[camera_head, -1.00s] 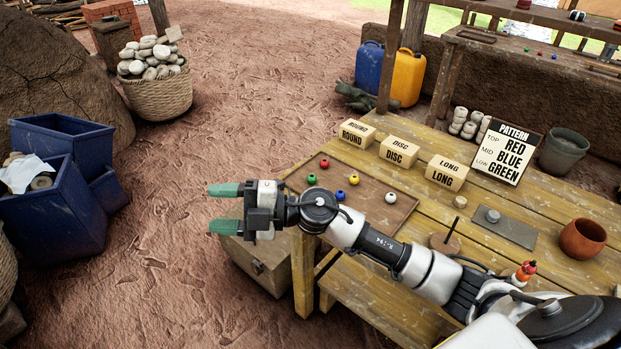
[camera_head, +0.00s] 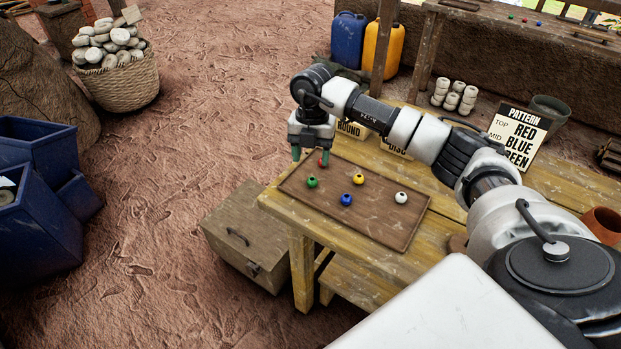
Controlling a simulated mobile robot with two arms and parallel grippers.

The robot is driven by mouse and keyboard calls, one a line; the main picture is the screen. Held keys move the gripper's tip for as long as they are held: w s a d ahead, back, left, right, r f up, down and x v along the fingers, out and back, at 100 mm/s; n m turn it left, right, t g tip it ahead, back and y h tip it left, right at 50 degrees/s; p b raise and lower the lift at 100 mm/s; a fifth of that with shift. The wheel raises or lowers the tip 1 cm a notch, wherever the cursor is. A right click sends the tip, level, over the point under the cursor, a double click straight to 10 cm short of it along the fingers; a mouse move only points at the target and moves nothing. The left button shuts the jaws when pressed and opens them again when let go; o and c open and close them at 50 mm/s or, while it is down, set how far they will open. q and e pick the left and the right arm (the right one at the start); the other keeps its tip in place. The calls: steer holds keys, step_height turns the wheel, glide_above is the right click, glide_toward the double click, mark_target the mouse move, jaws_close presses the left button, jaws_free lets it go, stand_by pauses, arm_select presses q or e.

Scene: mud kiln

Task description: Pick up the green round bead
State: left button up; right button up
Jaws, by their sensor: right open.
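The green round bead (camera_head: 312,182) lies on the brown wooden tray (camera_head: 379,230) on the yellow table, near the tray's left edge. My right gripper (camera_head: 311,156) points down just behind and above the green bead in the picture. Its two green fingertips are spread apart with nothing between them. A red bead (camera_head: 321,163) shows close by its right fingertip; I cannot tell whether they touch. My left gripper is not in view.
A blue bead (camera_head: 346,200), a yellow bead (camera_head: 359,179) and a white bead (camera_head: 401,198) lie on the same tray. My right arm hides parts of the label blocks behind it. The pattern board (camera_head: 517,138) stands at the right.

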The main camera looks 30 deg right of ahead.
mark_target(312, 178)
steer(key=shift+f, duration=0.6)
steer(key=shift+a+f, duration=0.1)
steer(key=shift+f, duration=0.2)
steer(key=f, duration=0.3)
steer(key=f+p, duration=0.1)
steer(key=shift+s+f, duration=0.15)
steer(key=shift+s, duration=0.25)
steer(key=shift+f, duration=0.45)
steer(key=shift+c, duration=1)
steer(key=c, duration=0.8)
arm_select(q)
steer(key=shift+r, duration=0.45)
arm_select(e)
steer(key=shift+r, duration=0.1)
